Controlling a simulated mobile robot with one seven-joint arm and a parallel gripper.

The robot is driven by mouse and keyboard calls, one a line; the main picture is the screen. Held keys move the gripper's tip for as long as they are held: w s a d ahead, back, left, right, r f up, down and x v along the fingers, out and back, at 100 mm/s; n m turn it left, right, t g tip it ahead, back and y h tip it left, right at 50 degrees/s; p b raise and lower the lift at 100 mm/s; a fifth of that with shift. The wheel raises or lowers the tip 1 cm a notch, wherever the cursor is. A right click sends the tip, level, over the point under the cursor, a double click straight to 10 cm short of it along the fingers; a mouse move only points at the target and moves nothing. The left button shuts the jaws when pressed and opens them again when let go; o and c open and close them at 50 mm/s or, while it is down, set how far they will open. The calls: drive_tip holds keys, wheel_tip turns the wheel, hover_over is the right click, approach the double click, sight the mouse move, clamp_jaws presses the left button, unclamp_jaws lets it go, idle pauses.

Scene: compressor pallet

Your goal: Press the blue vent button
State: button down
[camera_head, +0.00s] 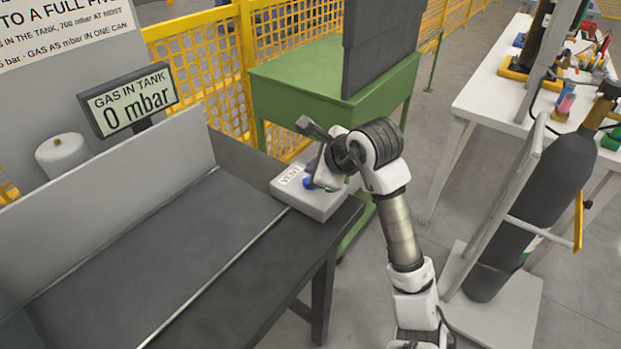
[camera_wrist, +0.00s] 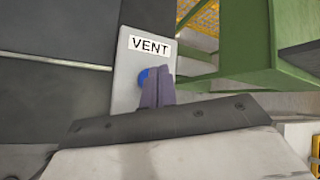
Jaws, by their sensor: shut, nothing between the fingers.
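The blue vent button (camera_head: 309,183) sits on a light grey box labelled VENT (camera_head: 318,204), at the right end of the dark bench. In the wrist view, the blue button (camera_wrist: 143,78) shows just left of my fingers, partly hidden behind them, below the VENT label (camera_wrist: 149,46). My gripper (camera_wrist: 160,75) is shut and empty, its fingertips over the box at the button. In the head view, my gripper (camera_head: 313,176) is at the button from above, mostly covered by my wrist. I cannot tell whether the fingertips touch the button or whether it is pressed in.
A display (camera_head: 128,98) reads "GAS IN TANK 0 mbar". A green cabinet (camera_head: 300,90) stands behind the box. A dark gas cylinder (camera_head: 535,200) on a trolley stands at the right, before a white table (camera_head: 480,100) with tools. The dark bench top (camera_head: 170,260) is largely clear.

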drive_tip(key=shift+r+p, duration=1)
drive_tip(key=shift+r, duration=1.4)
drive_tip(key=shift+f, duration=0.1)
